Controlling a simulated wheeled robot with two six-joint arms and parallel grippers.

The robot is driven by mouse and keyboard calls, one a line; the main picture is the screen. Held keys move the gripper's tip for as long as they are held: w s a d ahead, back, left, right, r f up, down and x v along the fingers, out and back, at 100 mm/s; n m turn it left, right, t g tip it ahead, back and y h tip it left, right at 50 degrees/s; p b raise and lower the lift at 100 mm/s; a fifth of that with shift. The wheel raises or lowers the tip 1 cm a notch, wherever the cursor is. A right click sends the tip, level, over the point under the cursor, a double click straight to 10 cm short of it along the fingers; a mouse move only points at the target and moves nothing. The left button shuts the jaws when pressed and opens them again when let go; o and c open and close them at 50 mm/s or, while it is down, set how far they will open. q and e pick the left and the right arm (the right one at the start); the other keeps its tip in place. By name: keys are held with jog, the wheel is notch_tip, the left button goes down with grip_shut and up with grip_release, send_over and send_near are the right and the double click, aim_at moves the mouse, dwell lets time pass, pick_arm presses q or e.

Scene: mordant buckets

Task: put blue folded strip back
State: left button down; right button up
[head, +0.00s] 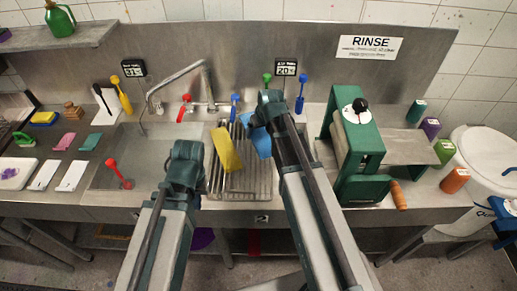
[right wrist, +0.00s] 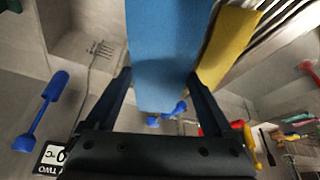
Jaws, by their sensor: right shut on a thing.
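The blue folded strip (head: 260,140) is at the right part of the draining rack (head: 262,185), partly hidden by my right arm. My right gripper (head: 268,108) is shut on it. In the right wrist view the blue strip (right wrist: 168,50) passes between the two fingers of the right gripper (right wrist: 160,85). A yellow folded strip (head: 226,150) lies over the rack to the left, and it also shows beside the blue strip in the right wrist view (right wrist: 228,42). My left gripper (head: 185,158) is at the sink's front right, its fingers not clearly seen.
A metal sink (head: 140,150) with a tap (head: 180,75) lies to the left. A green press (head: 355,145) stands close to the right of my right arm. Coloured brushes stand along the back wall. A white bucket (head: 480,150) is at far right.

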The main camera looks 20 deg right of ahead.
jog(key=shift+f+b, duration=3.95)
jog(key=shift+f, duration=0.45)
jog(key=shift+f, duration=0.1)
jog(key=shift+f, duration=0.15)
jog(key=o, duration=1.2)
jog(key=shift+c, duration=0.2)
jog(key=shift+r, duration=0.2)
